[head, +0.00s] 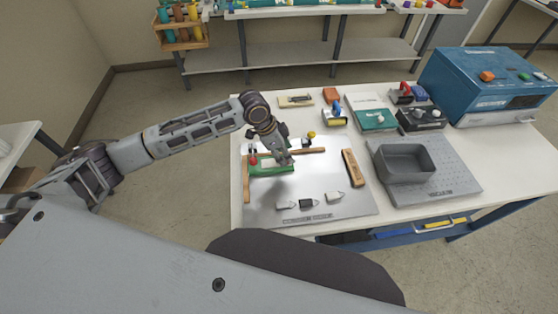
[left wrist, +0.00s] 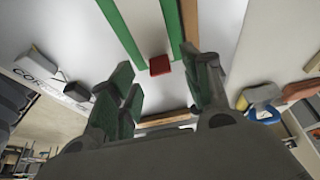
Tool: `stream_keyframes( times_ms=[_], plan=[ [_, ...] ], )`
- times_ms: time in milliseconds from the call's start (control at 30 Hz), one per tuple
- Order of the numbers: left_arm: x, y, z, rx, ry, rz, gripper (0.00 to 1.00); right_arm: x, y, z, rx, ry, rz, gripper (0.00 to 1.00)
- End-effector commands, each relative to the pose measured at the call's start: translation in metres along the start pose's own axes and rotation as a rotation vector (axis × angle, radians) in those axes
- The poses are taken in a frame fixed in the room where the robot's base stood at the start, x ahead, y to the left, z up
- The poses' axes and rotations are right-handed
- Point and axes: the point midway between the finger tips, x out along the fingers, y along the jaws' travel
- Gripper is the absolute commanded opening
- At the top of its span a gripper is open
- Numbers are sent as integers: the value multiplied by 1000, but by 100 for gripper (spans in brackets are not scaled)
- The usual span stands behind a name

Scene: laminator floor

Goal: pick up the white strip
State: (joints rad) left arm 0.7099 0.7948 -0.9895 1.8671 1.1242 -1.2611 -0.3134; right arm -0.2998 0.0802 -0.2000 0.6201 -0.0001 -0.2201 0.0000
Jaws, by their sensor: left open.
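In the left wrist view, a pale white band (left wrist: 147,27) lies between two green strips; I cannot tell whether it is the white strip or bare board. In the head view, the green piece (head: 270,170) lies at the left of the metal board (head: 300,182), and no separate white strip is clear there. My left gripper (head: 286,160) points down over the board beside the green piece. My right gripper is not in view.
A small red block (left wrist: 160,65) sits near the green strips. Wooden bars edge the board; one (head: 351,168) is at its right. Small white (head: 334,196) and black (head: 309,203) pieces lie at its front. A grey bin (head: 405,178) stands to the right, with a blue machine (head: 480,90) behind.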

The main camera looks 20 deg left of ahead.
Motion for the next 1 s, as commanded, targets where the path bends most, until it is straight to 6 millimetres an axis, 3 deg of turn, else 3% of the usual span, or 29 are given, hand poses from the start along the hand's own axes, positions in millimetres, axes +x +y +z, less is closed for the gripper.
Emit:
stream_keyframes(
  times_ms=[200,700,1000],
  plan=[
    [18,0,0,0,0,-1,48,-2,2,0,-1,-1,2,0],
    [19,0,0,0,-1,-1,48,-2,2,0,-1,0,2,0],
    [19,0,0,0,0,-1,13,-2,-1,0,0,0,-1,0]
  ],
)
